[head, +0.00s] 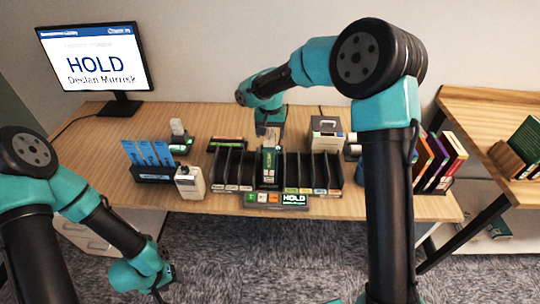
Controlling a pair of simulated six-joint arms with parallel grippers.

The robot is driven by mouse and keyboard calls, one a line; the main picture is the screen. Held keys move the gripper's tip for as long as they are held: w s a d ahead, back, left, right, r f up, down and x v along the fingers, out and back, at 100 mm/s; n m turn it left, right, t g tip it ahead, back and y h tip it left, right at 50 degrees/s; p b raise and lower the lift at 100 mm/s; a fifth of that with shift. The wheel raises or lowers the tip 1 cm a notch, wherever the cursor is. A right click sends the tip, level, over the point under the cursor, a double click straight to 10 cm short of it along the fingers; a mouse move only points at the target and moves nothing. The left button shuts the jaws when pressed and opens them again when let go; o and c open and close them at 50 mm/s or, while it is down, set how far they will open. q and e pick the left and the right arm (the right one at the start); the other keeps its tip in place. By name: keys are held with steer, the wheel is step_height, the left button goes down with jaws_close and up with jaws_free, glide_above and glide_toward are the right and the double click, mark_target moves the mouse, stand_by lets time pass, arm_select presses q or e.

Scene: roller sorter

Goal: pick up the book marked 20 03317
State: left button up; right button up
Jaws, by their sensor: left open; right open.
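A dark green book (269,163) with a pale label stands upright in a middle slot of the black sorter (232,172) on the desk. Its marking is too small to read, so I cannot tell whether it is 20 03317. My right gripper (268,138) is open, pointing down at the top of this book; I cannot tell whether the fingers are around it. Other books, several with coloured spines (440,160), stand at the right behind my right arm. My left gripper (160,290) is open and empty, low in front of the desk at the left.
A monitor (95,60) reads HOLD, and a small display (293,199) on the sorter front also reads HOLD. Blue cards in a holder (153,172) and a handheld device (190,182) stand left of the sorter. A grey box (325,136) stands behind it. A side table (480,115) is at right.

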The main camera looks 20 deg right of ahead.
steer(key=shift+f, duration=0.2)
stand_by(0.3)
steer(key=shift+c, duration=0.3)
jaws_close()
stand_by(0.4)
